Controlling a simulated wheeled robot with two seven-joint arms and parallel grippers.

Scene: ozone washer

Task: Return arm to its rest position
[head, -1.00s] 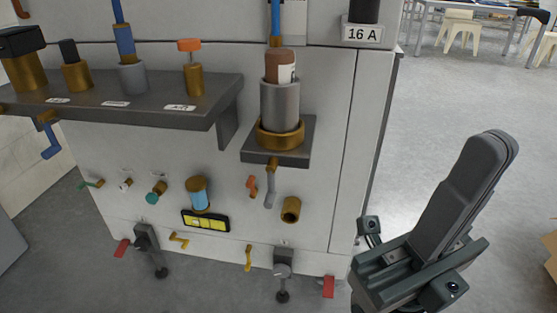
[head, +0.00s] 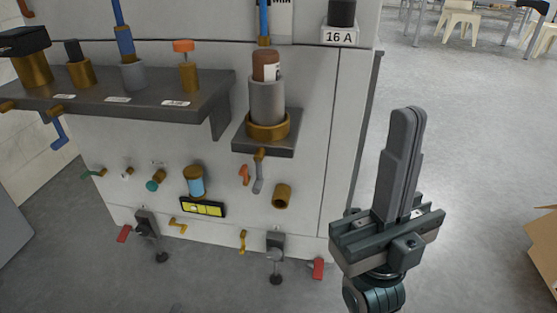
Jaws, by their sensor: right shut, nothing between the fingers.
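My right gripper (head: 406,112) stands at the right of the head view, fingers pointing up. Its two grey fingers are together, with nothing between them. It is apart from the ozone washer (head: 300,220), a light grey cabinet that fills the left and middle. On the washer's small bracket (head: 265,145) stands a grey cylinder (head: 267,100) in a brass collar, with a brown-topped bottle in it. My left gripper is out of view.
A dark shelf (head: 130,102) with several brass and grey fittings juts out from the washer. Valves, handles and levelling feet sit lower down. Open grey floor (head: 470,120) lies right of the washer. A cardboard box (head: 543,235) is at the right edge, and cream stools (head: 462,25) stand far back.

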